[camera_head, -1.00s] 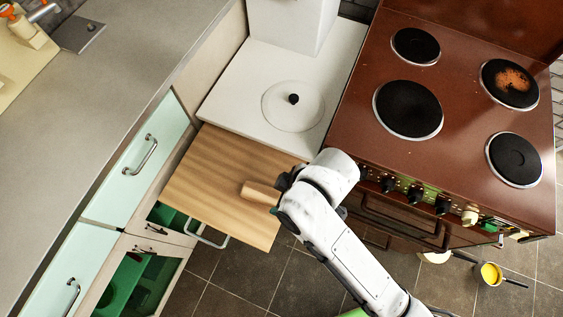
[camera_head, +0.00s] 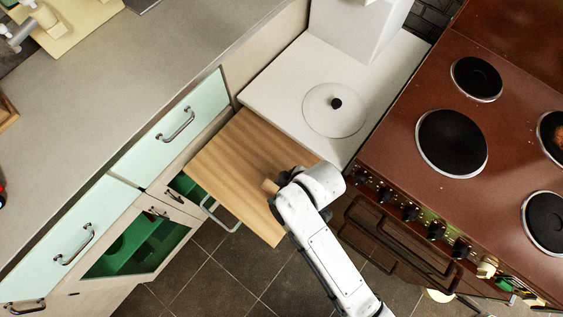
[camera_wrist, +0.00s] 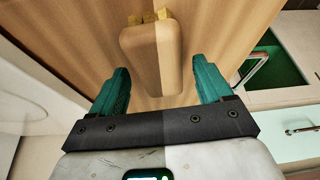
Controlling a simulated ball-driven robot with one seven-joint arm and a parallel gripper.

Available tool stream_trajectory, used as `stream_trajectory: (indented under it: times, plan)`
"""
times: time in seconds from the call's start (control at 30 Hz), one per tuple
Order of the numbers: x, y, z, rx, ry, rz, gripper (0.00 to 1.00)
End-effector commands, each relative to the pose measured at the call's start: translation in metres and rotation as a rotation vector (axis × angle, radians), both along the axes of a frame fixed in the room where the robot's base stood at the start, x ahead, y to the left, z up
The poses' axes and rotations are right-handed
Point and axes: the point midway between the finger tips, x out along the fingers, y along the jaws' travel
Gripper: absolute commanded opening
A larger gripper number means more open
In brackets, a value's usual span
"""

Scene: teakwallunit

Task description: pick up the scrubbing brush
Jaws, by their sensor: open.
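The scrubbing brush (camera_wrist: 152,58) is a pale wooden block with rounded edges and yellowish bristle tufts at its far end. It lies on the pulled-out wooden board (camera_head: 235,165). In the head view only a small end of the brush (camera_head: 270,186) shows, with my gripper (camera_head: 282,181) hiding the rest. In the wrist view my gripper (camera_wrist: 160,82) is open, with teal fingers apart. The brush is ahead of the gap between them, its near end close to fingertip level. I cannot tell whether either finger touches it.
An open drawer with a green inside (camera_head: 190,192) and a metal handle (camera_head: 218,215) lie beside the board. The white counter with a round lid (camera_head: 333,110) is behind it. The brown stove (camera_head: 400,150) is to the right. Tiled floor (camera_head: 235,265) lies below.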

Motion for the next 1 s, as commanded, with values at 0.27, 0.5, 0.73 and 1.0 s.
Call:
stream_trajectory:
  times: [0.27,0.5,0.73,1.0]
  plan:
    - [0.003,0.005,-0.016,0.0,0.0,-0.001,0.79]
    - [0.003,0.005,-0.016,0.0,0.0,-0.001,0.79]
    - [0.003,0.005,-0.018,-0.001,0.001,-0.001,0.79]
    - [0.003,0.005,-0.019,-0.001,0.001,-0.001,0.62]
